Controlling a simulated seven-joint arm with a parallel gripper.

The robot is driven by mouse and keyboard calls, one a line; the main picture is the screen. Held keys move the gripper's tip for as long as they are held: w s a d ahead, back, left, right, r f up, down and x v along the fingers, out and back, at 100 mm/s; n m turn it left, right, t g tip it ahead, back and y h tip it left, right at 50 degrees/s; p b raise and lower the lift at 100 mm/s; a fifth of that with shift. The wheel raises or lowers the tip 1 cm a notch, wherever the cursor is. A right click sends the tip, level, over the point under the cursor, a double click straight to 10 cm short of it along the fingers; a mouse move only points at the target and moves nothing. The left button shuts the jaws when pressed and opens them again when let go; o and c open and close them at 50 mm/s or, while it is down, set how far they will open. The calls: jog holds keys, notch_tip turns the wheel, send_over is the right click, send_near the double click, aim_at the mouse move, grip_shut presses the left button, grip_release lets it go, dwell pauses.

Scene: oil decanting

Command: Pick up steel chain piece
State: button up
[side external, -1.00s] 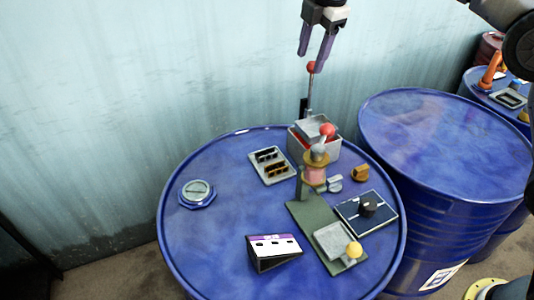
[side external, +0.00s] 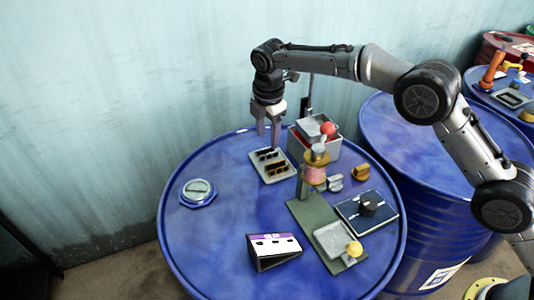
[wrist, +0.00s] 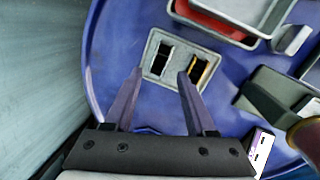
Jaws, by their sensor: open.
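A small grey tray (side external: 258,169) with two slots lies at the back of the blue drum top. The slot nearer the wall holds a dark piece, likely the steel chain piece (side external: 266,156); the other holds a brass-coloured piece (side external: 275,168). In the wrist view the tray (wrist: 177,82) lies ahead of the fingertips, with the dark piece (wrist: 161,61) in its left slot and the brass-coloured piece (wrist: 198,71) in its right slot. My gripper (side external: 268,143) is open and empty, pointing down above the tray's wall-side end. Its fingers also show in the wrist view (wrist: 160,74).
A grey box with a red inside (side external: 318,146) stands right of the tray. A green press stand (side external: 301,212) with a red-knobbed lever stands in front. A round cap (side external: 197,192), cassette-like box (side external: 273,249) and dial panel (side external: 362,217) lie around.

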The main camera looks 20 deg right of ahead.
aim_at(267, 151)
jog(key=shift+w+d+f, duration=0.1)
jog(key=shift+w+f, duration=0.1)
jog(key=shift+f, duration=1.2)
jog(key=shift+w+d+f, duration=0.1)
jog(key=shift+w+f, duration=0.1)
jog(key=shift+f, duration=1.2)
grip_shut()
